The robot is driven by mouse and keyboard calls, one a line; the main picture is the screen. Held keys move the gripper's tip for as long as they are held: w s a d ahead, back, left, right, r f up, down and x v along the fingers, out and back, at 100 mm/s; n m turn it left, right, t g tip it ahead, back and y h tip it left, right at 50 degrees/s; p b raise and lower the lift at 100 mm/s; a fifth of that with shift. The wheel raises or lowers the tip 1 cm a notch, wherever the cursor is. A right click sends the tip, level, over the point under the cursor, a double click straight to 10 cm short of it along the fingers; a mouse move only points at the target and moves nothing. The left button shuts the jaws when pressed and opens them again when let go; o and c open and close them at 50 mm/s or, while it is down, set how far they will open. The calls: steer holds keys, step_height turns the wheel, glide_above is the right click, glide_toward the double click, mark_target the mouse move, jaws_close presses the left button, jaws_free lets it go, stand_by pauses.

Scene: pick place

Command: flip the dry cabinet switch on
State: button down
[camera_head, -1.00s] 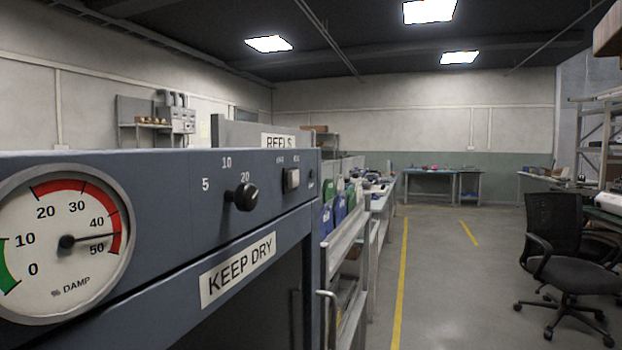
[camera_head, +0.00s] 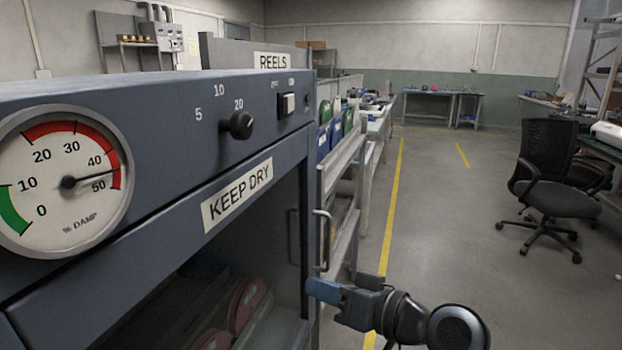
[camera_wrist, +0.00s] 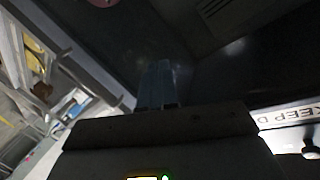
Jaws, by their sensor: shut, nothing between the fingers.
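The dry cabinet (camera_head: 150,115) fills the left of the head view, with a "KEEP DRY" label (camera_head: 237,195). Its small pale rocker switch (camera_head: 287,104) sits in a dark frame near the right end of the upper panel, right of the black knob (camera_head: 237,125). I cannot tell the switch's position. My gripper (camera_head: 312,290) has blue fingertips shut together with nothing held. It is well below the switch, near the cabinet's right front edge. In the wrist view the gripper (camera_wrist: 158,75) points into the dark cabinet area, with part of the label (camera_wrist: 285,115) at right.
A damp gauge (camera_head: 68,182) reads between 40 and 50, in the red. A vertical handle (camera_head: 322,240) and shelving with green and blue bins (camera_head: 336,130) stand right of the cabinet. A black office chair (camera_head: 552,185) stands at right. The middle floor is clear.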

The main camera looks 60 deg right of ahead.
steer(key=d+r+n+t+y+p, duration=0.1)
steer(key=d+r+n+y, duration=0.15)
steer(key=r, duration=0.45)
steer(key=d+r+n+t+y, duration=0.1)
steer(key=d+r, duration=0.3)
steer(key=r, duration=0.3)
steer(key=n+g+y+p, duration=0.1)
steer(key=n+y+p, duration=0.1)
steer(key=n+y, duration=0.45)
glide_toward(290, 107)
steer(key=s+d+n+h, duration=0.1)
steer(key=s+d+h, duration=0.1)
steer(key=s, duration=0.4)
steer(key=shift+s+d+r+n+g, duration=0.2)
steer(key=shift+s+r+n+g, duration=0.15)
steer(key=shift+s+r, duration=0.25)
steer(key=shift+w, duration=0.15)
steer(key=p+x, duration=0.2)
steer(key=x, duration=1.2)
steer(key=shift+r, duration=0.15)
